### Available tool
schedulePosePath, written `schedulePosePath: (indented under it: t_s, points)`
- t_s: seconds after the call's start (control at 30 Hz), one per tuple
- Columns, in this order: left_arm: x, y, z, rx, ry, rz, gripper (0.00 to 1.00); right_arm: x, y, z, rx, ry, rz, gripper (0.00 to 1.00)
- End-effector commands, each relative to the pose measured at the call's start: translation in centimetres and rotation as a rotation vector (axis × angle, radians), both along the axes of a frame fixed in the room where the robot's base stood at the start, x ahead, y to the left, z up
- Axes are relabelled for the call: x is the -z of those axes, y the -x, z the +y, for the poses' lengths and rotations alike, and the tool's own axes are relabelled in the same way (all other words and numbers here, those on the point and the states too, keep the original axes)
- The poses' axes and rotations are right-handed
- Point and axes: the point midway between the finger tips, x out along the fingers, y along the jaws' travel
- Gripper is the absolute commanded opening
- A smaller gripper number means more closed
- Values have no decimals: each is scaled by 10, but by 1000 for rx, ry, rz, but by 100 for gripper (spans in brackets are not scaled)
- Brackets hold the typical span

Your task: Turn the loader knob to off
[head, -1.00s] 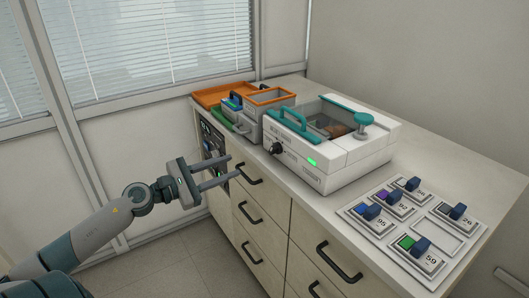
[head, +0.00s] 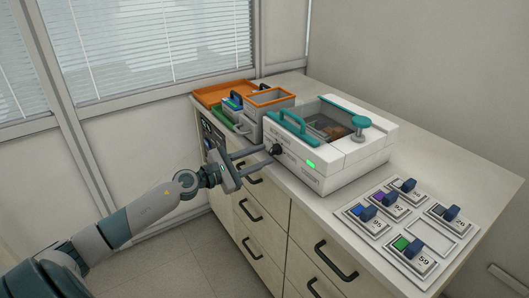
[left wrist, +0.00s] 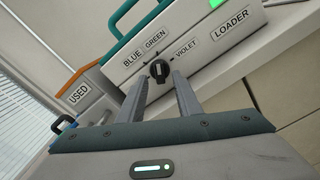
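The loader (head: 325,160) is a white box with teal handles and a lit green light, standing on the cabinet top. Its black knob (left wrist: 160,69) sits on the front face between labels reading BLUE, GREEN and VIOLET; part of the lettering near it is hidden. The knob also shows in the head view (head: 276,149). My left gripper (left wrist: 161,80) is open, with one finger on each side of the knob, its tips close to it. I cannot tell whether the fingers touch the knob. My right gripper is in neither view.
A bin labelled USED (left wrist: 78,95) stands left of the loader. An orange tray (head: 222,93) lies behind it. Several numbered cartridges sit on a white rack (head: 432,238) at the right. Drawers with black handles (head: 252,210) lie below the counter edge.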

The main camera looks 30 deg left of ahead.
Motion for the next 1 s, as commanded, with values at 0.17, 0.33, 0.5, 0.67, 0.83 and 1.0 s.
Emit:
schedulePosePath:
  t_s: [0.17,0.33,0.5,0.67,0.83,1.0]
  points:
    - [-1,-12,-5,0,1,-1,31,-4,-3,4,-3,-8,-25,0]
    - [0,-16,-7,0,0,0,31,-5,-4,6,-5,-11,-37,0]
    - [0,-16,-7,1,0,0,31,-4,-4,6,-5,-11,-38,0]
    - [0,-16,-7,1,0,0,14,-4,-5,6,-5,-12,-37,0]
    - [0,-16,-7,1,0,0,0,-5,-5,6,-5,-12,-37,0]
    - [0,-16,-7,1,5,3,0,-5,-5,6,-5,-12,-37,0]
